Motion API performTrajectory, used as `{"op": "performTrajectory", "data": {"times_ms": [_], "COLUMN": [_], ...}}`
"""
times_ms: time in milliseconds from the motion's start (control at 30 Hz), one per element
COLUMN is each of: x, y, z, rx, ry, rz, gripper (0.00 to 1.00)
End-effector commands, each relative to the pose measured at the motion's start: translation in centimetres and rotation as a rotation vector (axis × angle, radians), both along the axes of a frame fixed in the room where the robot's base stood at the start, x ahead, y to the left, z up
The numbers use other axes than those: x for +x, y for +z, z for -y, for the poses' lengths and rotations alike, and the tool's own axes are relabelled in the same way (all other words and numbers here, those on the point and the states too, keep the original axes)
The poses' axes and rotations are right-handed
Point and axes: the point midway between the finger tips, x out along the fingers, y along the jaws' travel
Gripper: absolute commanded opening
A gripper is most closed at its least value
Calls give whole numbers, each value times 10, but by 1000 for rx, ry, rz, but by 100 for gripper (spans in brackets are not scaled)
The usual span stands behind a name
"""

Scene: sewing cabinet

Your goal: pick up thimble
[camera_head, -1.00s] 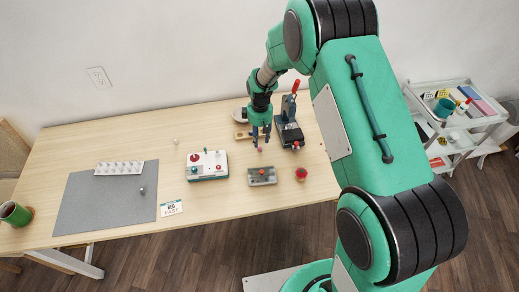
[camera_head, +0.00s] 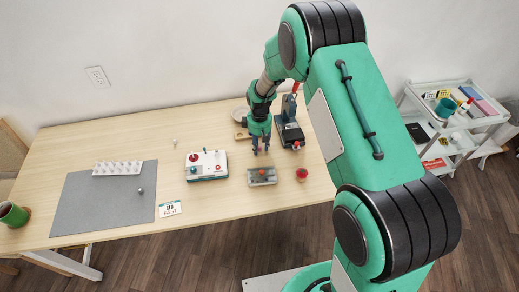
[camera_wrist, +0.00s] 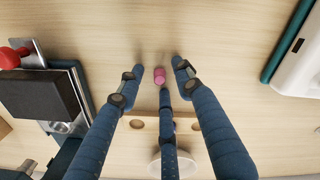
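A small pink, rounded thing, seemingly the thimble (camera_wrist: 159,77), stands on the wooden table in the wrist view. My gripper (camera_wrist: 159,75) is open above the table, pointing down. Its blue fingers are spread around the pink thing, one to the left, one to the right, and one below it in the picture. I see gaps between it and the side fingers; whether the lower finger touches it I cannot tell. In the head view my gripper (camera_head: 261,150) is behind the grey tray, and its fingers hide the pink thing.
A dark press-like device (camera_head: 288,130) stands close right of my gripper. A white box with red knobs (camera_head: 207,165) is to the left. A grey tray (camera_head: 262,176) and red-topped item (camera_head: 301,174) lie in front. A wooden block with holes (camera_wrist: 145,124) is near my fingers.

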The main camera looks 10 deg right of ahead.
Motion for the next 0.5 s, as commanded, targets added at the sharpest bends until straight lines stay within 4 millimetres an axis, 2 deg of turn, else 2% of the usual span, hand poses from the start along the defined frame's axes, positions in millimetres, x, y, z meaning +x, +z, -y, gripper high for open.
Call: {"op": "performTrajectory", "data": {"times_ms": [167,333,367,500], "x": [0,0,0,0], "y": [0,0,0,0], "z": [0,0,0,0], "rx": [0,0,0,0], "ry": [0,0,0,0], "rz": [0,0,0,0], "gripper": [35,8,5,4]}}
